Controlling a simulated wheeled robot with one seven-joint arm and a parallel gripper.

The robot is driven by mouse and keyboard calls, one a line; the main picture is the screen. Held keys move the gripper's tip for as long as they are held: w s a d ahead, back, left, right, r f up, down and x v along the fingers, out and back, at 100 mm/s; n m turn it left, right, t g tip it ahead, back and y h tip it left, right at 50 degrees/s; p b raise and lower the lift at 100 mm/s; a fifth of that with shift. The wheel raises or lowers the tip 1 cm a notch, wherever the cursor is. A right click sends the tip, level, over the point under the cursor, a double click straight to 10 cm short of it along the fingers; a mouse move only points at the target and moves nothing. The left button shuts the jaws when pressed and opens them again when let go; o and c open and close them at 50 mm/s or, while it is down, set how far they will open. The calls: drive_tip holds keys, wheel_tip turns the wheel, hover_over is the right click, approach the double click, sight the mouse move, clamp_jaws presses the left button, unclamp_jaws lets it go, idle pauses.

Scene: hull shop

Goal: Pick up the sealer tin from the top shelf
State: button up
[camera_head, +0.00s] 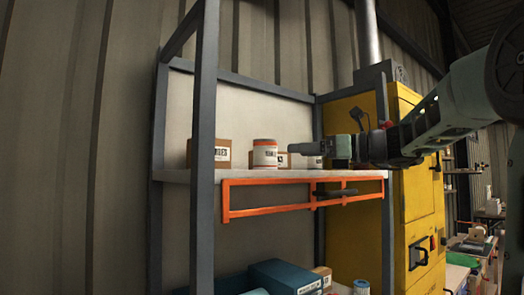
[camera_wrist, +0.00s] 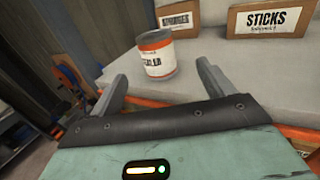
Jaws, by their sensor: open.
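The sealer tin (camera_wrist: 156,56) is an upright round tin with a grey top, a white label and orange bands. It stands on the pale top shelf (camera_wrist: 235,80) in the wrist view, just ahead of the fingertips. In the head view the orange and white tin (camera_head: 265,154) on the top shelf (camera_head: 240,176) appears to be the same one, though its label is too small to read. My gripper (camera_head: 293,149) reaches in from the right at about tin height. In the wrist view my gripper (camera_wrist: 163,84) is open and empty, apart from the tin.
A cardboard box marked STICKS (camera_wrist: 266,20) stands behind and right of the tin; another box (camera_wrist: 178,18) stands behind it. A partly hidden white-labelled item (camera_head: 314,162) is below my gripper. An orange rail (camera_head: 250,211) runs under the shelf; a grey post (camera_head: 205,140) stands in front.

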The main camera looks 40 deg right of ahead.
sight(258, 151)
drive_tip(key=p+x, duration=0.2)
drive_tip(key=x, duration=0.5)
drive_tip(key=p+x, duration=0.1)
drive_tip(key=x, duration=0.1)
drive_tip(key=p+x, duration=0.2)
drive_tip(key=shift+a+r, duration=0.15)
drive_tip(key=shift+a, duration=0.2)
drive_tip(key=shift+w+a, duration=0.15)
drive_tip(key=shift+w, duration=0.3)
drive_tip(key=c, duration=1.3)
